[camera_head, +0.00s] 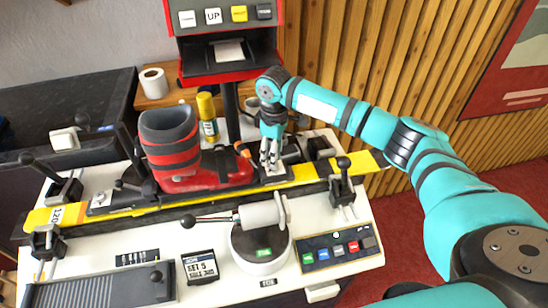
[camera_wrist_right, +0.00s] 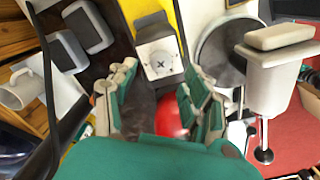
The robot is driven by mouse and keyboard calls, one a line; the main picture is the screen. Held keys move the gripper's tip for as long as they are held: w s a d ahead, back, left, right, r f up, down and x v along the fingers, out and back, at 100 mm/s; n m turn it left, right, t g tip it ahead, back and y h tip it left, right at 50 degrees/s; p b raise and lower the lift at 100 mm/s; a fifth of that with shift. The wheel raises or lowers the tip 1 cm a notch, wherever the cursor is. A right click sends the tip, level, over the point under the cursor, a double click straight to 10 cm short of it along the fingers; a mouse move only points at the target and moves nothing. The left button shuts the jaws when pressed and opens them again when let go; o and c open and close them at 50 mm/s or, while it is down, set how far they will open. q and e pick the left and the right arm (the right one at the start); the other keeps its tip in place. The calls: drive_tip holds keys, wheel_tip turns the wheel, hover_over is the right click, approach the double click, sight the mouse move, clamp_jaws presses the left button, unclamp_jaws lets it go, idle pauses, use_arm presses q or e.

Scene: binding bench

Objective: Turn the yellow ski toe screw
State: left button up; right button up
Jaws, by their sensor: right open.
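The yellow ski (camera_head: 345,165) lies across the bench, clamped at both ends. A red and grey boot (camera_head: 168,150) stands upright on it. In the right wrist view, the toe piece (camera_wrist_right: 145,30) is a pale block with a dark cross-slotted screw (camera_wrist_right: 160,61) on its face. My right gripper (camera_head: 270,165) points down at the boot's toe end. In the wrist view its open fingers (camera_wrist_right: 160,92) are spread, with the screw just beyond and between the tips. The red boot toe (camera_wrist_right: 170,118) shows between the fingers. Contact with the screw cannot be told. My left gripper is not visible.
A white round drum with a lever (camera_head: 262,215) stands in front of the ski. Black clamps (camera_head: 342,185) hold the ski. A button panel (camera_head: 338,248) is at front right. A yellow glue stick (camera_head: 207,115) and a mug stand behind the boot.

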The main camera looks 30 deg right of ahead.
drive_tip(key=shift+f, duration=1.9)
drive_tip(key=shift+p, duration=0.3)
clamp_jaws()
